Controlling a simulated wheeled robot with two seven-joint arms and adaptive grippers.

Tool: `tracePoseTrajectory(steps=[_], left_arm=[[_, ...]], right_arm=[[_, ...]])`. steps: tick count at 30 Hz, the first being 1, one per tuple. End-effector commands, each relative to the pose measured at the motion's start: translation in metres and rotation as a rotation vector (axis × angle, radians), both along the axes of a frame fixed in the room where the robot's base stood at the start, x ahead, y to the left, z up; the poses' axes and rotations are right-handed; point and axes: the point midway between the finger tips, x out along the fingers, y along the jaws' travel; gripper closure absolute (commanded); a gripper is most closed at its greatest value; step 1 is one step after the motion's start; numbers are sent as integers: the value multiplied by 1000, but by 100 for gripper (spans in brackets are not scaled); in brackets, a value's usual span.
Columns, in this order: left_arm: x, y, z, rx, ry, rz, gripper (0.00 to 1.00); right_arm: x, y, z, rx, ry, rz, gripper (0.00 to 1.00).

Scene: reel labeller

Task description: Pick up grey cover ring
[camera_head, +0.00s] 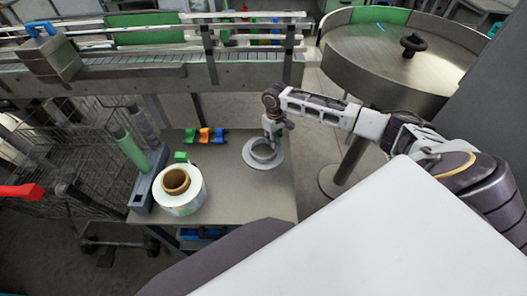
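The grey cover ring (258,161) is a flat grey flange with a raised round collar. It lies on the right part of the small grey table. My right gripper (271,137) points down at the ring's far right side, at or just over the raised collar. The fingers are small and partly merge with the ring, so I cannot tell whether they touch it or whether they are open or shut. My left gripper is not in view.
A white label reel (192,197) with a brown core stands on the table (225,205) at the left. Green, orange and blue clips (205,135) lie at the back. A grey holder with a green roller (133,155) stands on the left edge. A conveyor (150,75) runs behind; a round metal turntable (395,60) is right.

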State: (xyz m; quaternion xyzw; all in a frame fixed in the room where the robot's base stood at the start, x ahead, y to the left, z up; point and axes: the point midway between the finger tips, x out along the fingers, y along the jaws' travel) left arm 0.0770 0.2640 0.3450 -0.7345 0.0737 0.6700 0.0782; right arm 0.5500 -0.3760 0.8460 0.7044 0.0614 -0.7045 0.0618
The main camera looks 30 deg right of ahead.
Motion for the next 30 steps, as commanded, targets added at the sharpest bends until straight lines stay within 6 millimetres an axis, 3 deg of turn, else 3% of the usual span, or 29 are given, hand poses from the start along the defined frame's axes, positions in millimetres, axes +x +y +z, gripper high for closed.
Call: tracePoseTrajectory(steps=[3, 17, 23, 30], left_arm=[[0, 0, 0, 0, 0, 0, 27], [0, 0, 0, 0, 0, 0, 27], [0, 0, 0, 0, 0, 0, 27], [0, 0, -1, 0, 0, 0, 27]], right_arm=[[0, 0, 0, 0, 0, 0, 100], [0, 0, 3, 0, -1, 0, 100], [1, 0, 18, 1, -3, 0, 100], [1, 0, 52, 1, -4, 0, 100]])
